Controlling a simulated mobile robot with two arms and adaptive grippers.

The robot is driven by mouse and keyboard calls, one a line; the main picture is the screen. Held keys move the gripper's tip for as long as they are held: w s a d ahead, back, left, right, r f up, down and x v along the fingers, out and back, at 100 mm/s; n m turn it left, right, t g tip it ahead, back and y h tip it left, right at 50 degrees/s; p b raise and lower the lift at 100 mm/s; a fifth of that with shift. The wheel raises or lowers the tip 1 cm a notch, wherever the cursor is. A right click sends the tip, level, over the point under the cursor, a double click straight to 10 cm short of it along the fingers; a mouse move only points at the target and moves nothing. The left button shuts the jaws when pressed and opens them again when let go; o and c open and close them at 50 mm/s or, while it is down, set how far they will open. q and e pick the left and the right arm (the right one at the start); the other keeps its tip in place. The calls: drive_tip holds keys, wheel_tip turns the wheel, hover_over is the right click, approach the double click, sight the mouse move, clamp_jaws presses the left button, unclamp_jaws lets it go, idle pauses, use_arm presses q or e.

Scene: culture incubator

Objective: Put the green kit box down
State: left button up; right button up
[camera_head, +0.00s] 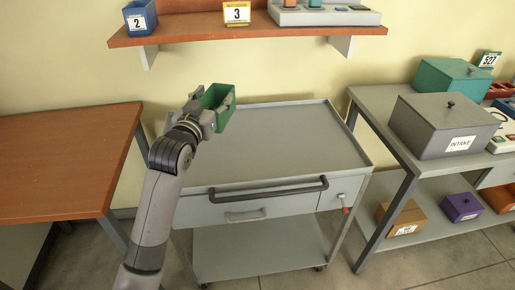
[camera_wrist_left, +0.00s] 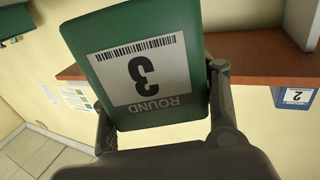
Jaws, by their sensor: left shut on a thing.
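The green kit box (camera_head: 219,97) is open-topped and held in my left gripper (camera_head: 206,112), above the back left part of the grey cart top. In the left wrist view the green box (camera_wrist_left: 108,42) fills the upper middle, with a white label reading "ROUND 3" upside down. The fingers of the left gripper (camera_wrist_left: 163,118) close on both sides of it. The box is clear of the shelf. The grey cart (camera_head: 290,142) has a bare, rimmed top. My right gripper is not in view.
A wooden table (camera_head: 65,160) stands left. A grey INTAKE box (camera_head: 443,125) stands on the right bench. The cart top is free.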

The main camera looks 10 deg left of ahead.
use_arm(q)
drive_tip(key=shift+w+a+r, duration=0.2)
drive_tip(key=shift+w+r, duration=0.1)
drive_tip(key=shift+w, duration=0.3)
wheel_tip(320, 180, down, 3)
drive_tip(key=shift+f, duration=0.1)
wheel_tip(320, 180, down, 16)
drive_tip(key=shift+f+b, duration=0.15)
drive_tip(key=shift+b, duration=0.35)
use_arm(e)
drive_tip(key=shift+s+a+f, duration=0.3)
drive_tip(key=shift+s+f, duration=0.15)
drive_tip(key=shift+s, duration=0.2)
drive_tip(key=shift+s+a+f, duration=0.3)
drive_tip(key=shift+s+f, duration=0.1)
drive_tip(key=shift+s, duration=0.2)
use_arm(q)
drive_tip(key=o, duration=0.9)
drive_tip(key=shift+f, duration=0.1)
drive_tip(key=o, duration=0.4)
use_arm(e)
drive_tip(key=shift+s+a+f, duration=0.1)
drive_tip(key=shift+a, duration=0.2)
use_arm(q)
drive_tip(key=shift+o, duration=0.2)
